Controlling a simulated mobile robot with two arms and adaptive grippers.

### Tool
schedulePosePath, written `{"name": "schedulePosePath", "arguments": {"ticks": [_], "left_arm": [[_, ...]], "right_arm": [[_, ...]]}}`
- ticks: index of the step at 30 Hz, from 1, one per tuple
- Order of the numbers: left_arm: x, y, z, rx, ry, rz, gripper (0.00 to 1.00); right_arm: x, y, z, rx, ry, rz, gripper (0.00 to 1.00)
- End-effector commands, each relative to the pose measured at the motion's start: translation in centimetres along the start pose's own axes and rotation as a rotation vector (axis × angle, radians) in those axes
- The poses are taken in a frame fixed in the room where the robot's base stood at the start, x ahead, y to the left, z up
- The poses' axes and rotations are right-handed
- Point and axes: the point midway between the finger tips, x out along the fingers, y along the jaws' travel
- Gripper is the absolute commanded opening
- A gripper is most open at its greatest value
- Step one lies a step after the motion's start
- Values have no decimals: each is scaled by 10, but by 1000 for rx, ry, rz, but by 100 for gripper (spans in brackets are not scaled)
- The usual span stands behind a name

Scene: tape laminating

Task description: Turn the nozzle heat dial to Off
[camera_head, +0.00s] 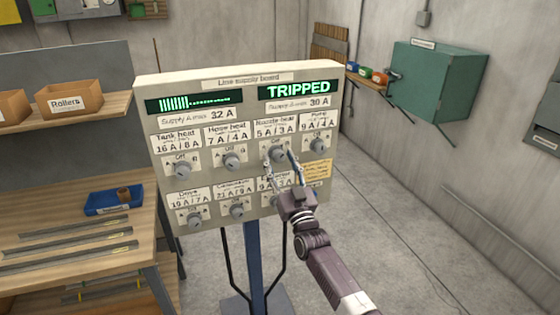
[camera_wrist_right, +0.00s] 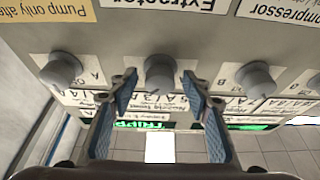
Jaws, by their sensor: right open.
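The nozzle heat dial (camera_head: 277,155) is a grey knob in the upper row of the line supply board (camera_head: 210,180), third from the left. In the right wrist view, the board appears upside down and this dial (camera_wrist_right: 160,73) is in the middle. Its setting is too small to tell. My right gripper (camera_head: 280,162) is open, with one finger on each side of the dial. The wrist view also shows its blue-padded fingers (camera_wrist_right: 159,90) spread, with visible gaps to the knob. My left gripper is not in view.
The pump dial (camera_head: 318,146) and hose heat dial (camera_head: 232,161) flank the nozzle dial closely. The board's display (camera_head: 301,90) reads TRIPPED. A wooden workbench (camera_head: 130,255) with a blue tray (camera_head: 113,201) stands at left.

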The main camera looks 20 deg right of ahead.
Motion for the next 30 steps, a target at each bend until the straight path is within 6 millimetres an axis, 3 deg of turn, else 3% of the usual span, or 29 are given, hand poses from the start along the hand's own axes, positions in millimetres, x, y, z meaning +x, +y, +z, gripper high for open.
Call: {"name": "schedulePosePath", "arguments": {"ticks": [3, 15, 30], "left_arm": [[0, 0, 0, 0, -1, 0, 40], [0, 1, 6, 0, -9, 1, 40], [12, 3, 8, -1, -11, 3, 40]], "right_arm": [[0, 0, 0, 0, 0, 0, 45], [0, 0, 0, 0, 0, 0, 3], [-1, 2, 2, -153, 1, -63, 3]]}}
